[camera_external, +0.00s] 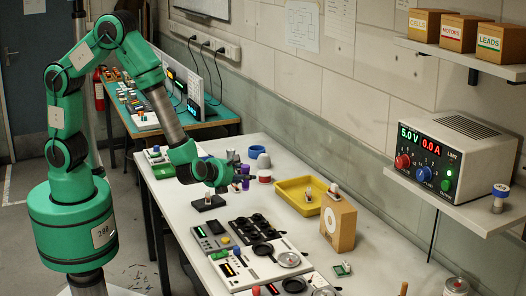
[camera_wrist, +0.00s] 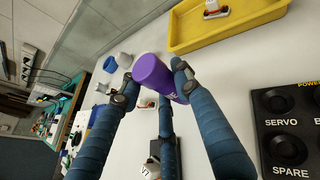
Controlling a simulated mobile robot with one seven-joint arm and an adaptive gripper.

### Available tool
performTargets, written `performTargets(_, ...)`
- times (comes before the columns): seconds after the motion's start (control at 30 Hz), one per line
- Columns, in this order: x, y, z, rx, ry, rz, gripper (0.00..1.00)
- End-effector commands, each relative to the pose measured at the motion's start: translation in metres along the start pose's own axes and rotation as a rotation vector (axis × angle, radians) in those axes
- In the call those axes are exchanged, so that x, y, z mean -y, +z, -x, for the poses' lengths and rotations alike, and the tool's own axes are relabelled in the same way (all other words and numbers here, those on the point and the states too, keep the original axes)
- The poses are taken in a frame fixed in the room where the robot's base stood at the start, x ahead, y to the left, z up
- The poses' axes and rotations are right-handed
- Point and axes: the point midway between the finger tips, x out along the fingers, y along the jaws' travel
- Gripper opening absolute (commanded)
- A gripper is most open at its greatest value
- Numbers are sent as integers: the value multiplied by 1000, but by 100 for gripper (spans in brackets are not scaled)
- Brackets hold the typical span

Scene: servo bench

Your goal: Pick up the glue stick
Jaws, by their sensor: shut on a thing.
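The glue stick is a purple cylinder (camera_wrist: 200,86) with partly hidden white lettering in the wrist view. My gripper (camera_wrist: 152,87) is shut on it, with the dark pads of its blue-grey fingers against its sides. In the external view the purple glue stick (camera_external: 245,171) shows small at my gripper (camera_external: 238,172), over the far part of the white bench. The fingers hide part of it, and I cannot tell whether its lower end touches the bench.
A yellow tray (camera_external: 291,182) with small items lies to the right. A cardboard box (camera_external: 338,226) and black-buttoned panels (camera_external: 256,232) occupy the nearer bench. A power supply (camera_external: 450,160) sits on the wall shelf.

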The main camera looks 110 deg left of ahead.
Motion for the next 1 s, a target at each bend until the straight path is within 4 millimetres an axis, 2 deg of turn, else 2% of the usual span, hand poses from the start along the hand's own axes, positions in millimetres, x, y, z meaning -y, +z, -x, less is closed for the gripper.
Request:
performTargets(0.1,0,14,6,1,0,2,14)
performTargets(0.23,0,20,8,0,1,2,14)
performTargets(1.0,0,21,8,0,0,1,14)
